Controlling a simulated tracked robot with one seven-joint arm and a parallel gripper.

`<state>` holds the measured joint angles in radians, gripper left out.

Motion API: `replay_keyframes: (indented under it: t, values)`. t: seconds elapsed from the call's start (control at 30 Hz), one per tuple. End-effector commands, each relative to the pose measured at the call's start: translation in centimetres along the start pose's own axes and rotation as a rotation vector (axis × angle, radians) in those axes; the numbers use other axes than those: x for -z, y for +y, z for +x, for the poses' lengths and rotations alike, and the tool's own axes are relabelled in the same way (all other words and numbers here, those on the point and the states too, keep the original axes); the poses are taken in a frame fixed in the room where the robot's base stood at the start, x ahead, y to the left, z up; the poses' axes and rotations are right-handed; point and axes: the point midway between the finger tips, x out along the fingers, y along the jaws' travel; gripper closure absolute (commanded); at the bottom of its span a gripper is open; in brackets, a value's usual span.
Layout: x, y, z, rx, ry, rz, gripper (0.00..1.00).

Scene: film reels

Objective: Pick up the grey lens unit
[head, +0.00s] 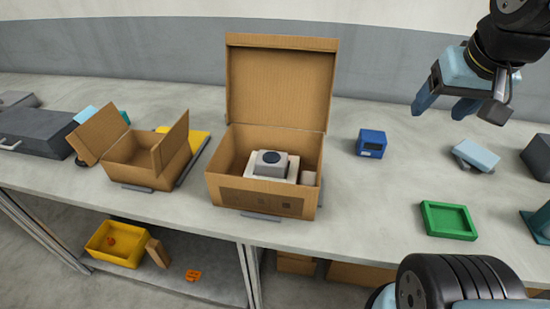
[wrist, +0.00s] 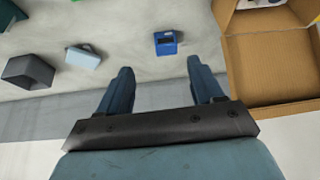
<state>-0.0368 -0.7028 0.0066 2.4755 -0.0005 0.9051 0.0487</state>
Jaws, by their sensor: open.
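The grey lens unit (head: 271,163), a light grey block with a dark round lens on top, sits on a pale insert inside the large open cardboard box (head: 262,198) in the middle of the bench. The box's lid stands upright at the back. My gripper (head: 449,107) is at the upper right in the head view, raised above the bench, to the right of the box and apart from it. In the wrist view my gripper (wrist: 158,75) is open, with nothing between its fingers. There the box (wrist: 270,60) shows at the right, with only a bit of its contents in view.
A blue box (head: 371,143) stands right of the cardboard box. A green tray (head: 447,220) and a light blue block (head: 476,156) lie farther right. A smaller open carton (head: 140,160) is at left, beside a dark case (head: 38,136). Bare bench lies around the blue box.

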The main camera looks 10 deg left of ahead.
Motion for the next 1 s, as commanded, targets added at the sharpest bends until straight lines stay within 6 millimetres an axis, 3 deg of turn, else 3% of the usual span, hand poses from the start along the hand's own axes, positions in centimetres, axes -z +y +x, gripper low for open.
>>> replay_keyframes:
  t: [0.33, 0.5, 0.8, 1.0]
  values:
    - [5.0, -8.4, 4.0, 0.044, -0.17, 0.025, 0.0]
    - [6.3, -13.7, 6.5, 0.045, -0.255, 0.037, 0.0]
    - [5.9, -23.9, 11.2, 0.01, -0.392, 0.049, 0.0]
    - [4.6, -28.7, 13.3, -0.019, -0.445, 0.054, 0.0]
